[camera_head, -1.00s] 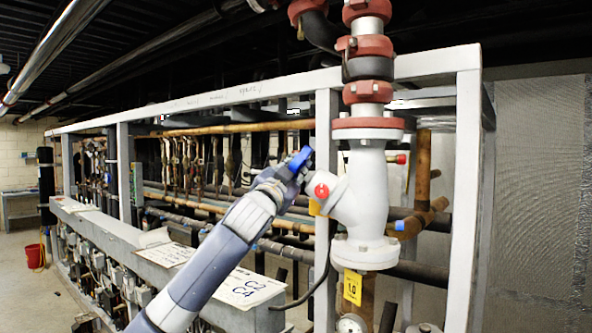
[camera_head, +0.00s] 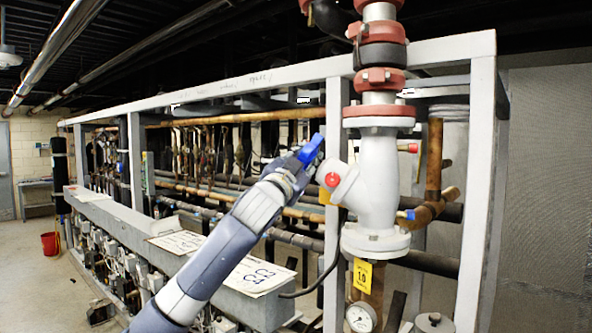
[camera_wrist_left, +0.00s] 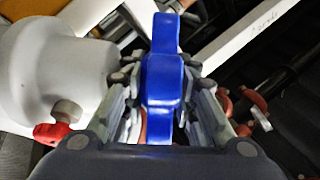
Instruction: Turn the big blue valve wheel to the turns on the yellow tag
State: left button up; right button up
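The big blue valve wheel (camera_head: 310,149) shows in the head view at the end of my left arm, beside the large white valve body (camera_head: 377,185). In the left wrist view the blue wheel (camera_wrist_left: 163,85) stands nearly edge-on between the two fingers of my left gripper (camera_wrist_left: 163,100). The fingers lie close on either side of it; whether they touch it is unclear. In the head view my left gripper (camera_head: 296,170) hides part of the wheel. The yellow tag (camera_head: 363,275) hangs below the valve and appears to read "1.0". My right gripper is not in view.
A grey frame post (camera_head: 337,230) stands behind the valve, and another (camera_head: 478,190) to its right. A red cap (camera_head: 332,180) sits on the valve's side. A pressure gauge (camera_head: 361,317) is below the tag. A grey ledge (camera_head: 120,212) with paper signs runs leftward.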

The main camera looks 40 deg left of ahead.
pick_arm(q)
jog(key=v, duration=1.1)
jog(key=shift+s, duration=0.1)
jog(key=s+a+r+n+y+b, duration=0.1)
jog(key=s+a+r+n+y, duration=0.1)
jog(key=s+r+y, duration=0.3)
jog(key=w+d+f+m+h+b, duration=0.1)
jog(key=w+d+f+m+h, duration=0.1)
jog(key=w+f+h, duration=0.3)
jog(key=p+x, duration=0.6)
jog(key=x, duration=0.3)
jog(key=shift+w+r, duration=0.15)
jog(key=shift+r, duration=0.1)
jog(key=shift+w+a, duration=0.15)
jog(key=shift+w, duration=0.35)
